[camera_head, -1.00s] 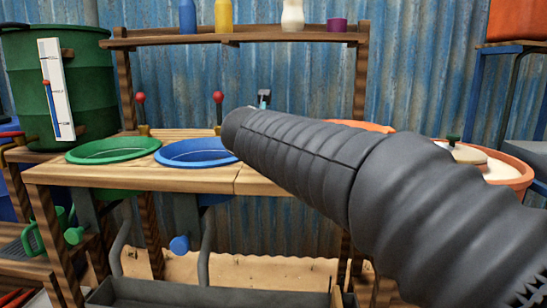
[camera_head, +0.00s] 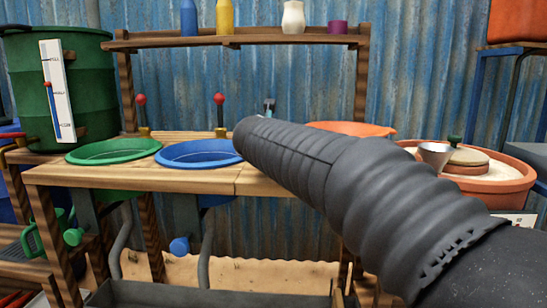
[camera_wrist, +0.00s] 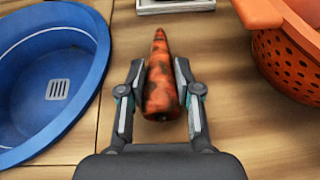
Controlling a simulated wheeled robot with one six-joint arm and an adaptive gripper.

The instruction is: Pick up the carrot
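An orange carrot with dark dirt patches (camera_wrist: 160,84) shows in the wrist view, its thin tip pointing away from me and its thick end toward me. My gripper (camera_wrist: 158,92) has one finger on each side of the carrot's thicker part. The fingers are apart, with a narrow gap between them and the carrot. In the head view my arm hides the carrot and the gripper.
A blue basin (camera_wrist: 88,75) is left of the carrot and an orange colander (camera_wrist: 285,55) is right. A pale tray (camera_wrist: 175,5) lies beyond the tip.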

